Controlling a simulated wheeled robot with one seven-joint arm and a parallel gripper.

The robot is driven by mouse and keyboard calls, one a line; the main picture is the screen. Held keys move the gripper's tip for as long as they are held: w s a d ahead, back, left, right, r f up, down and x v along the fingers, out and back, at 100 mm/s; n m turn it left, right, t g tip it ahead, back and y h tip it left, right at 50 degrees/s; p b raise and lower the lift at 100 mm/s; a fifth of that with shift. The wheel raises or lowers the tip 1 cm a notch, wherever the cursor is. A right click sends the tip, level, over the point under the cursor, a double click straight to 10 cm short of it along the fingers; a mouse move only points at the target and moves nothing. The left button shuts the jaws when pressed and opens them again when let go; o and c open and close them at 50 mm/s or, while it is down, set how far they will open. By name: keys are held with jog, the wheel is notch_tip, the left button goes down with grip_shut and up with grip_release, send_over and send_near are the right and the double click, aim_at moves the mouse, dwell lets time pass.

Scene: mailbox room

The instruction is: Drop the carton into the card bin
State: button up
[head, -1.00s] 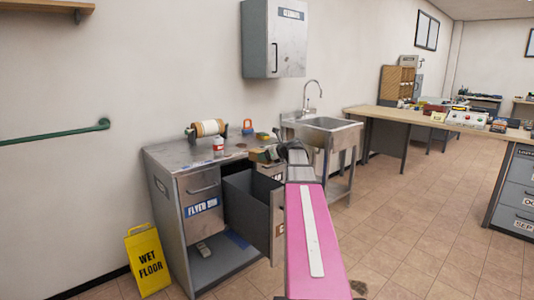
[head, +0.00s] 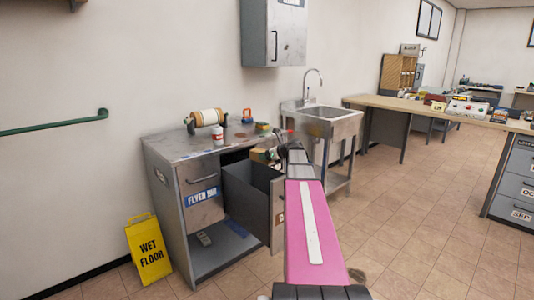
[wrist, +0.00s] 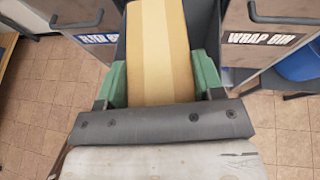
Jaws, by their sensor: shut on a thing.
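My gripper (wrist: 164,84) is shut on a tan carton (wrist: 160,50) with a paler lengthwise stripe, held between green finger pads. In the head view the carton (head: 264,155) shows small at the far end of my pink arm, above the pulled-out grey middle bin (head: 247,187). The bin's dark walls (wrist: 206,28) show on both sides of the carton in the wrist view. The bin's front label is mostly hidden by my arm. I cannot tell how far the carton is above the rim.
The shut flyer bin (head: 202,197) is left of the open bin, and the wrap bin (wrist: 262,39) is on its right. A tape roll (head: 207,117) and small items stand on the cabinet top. A sink (head: 328,115) is behind right; a wet floor sign (head: 149,249) stands left.

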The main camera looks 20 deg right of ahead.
jog(key=o, duration=1)
jog(key=v, duration=1)
jog(key=shift+s, duration=0.4)
jog(key=shift+d+r, duration=0.15)
